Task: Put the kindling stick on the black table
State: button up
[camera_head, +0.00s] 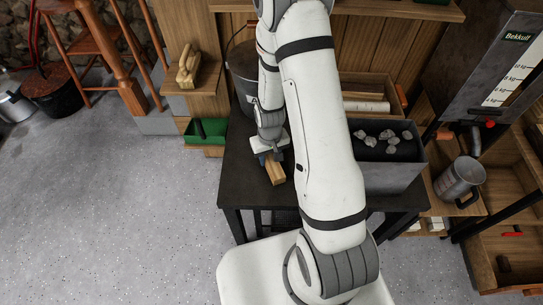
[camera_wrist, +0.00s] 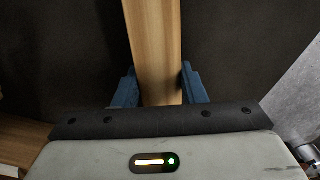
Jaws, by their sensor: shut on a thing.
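The kindling stick (camera_head: 275,171) is a light brown wooden piece, seen over the left part of the black table (camera_head: 237,183). My gripper (camera_head: 268,156) is shut on it, with the stick pointing toward the front of the table. In the wrist view, the stick (camera_wrist: 154,45) runs up from between the two blue fingers (camera_wrist: 158,88), with the dark tabletop (camera_wrist: 225,50) behind it. I cannot tell whether the stick touches the tabletop or is just above it. My arm hides the middle of the table.
A grey bin with pale stones (camera_head: 385,174) stands on the table's right side. A dark bucket (camera_head: 243,72) is behind my gripper. A green box (camera_head: 206,131) is at the left. A metal jug (camera_head: 459,180) stands at the right. The table's front left is bare.

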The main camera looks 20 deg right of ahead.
jog(key=shift+f, duration=0.2)
jog(key=o, duration=1)
notch_tip(320, 180, up, 13)
jog(key=p, duration=0.1)
notch_tip(320, 180, up, 12)
jog(key=t, duration=0.1)
send_over(270, 157)
jog(key=s, duration=0.6)
jog(key=shift+m+t, duration=0.5)
jog(key=shift+t, duration=0.2)
jog(key=s+r, duration=0.3)
jog(key=s, duration=0.1)
jog(key=s+r, duration=0.4)
jog(key=shift+s+d+r, duration=0.1)
jog(key=shift+r, duration=0.15)
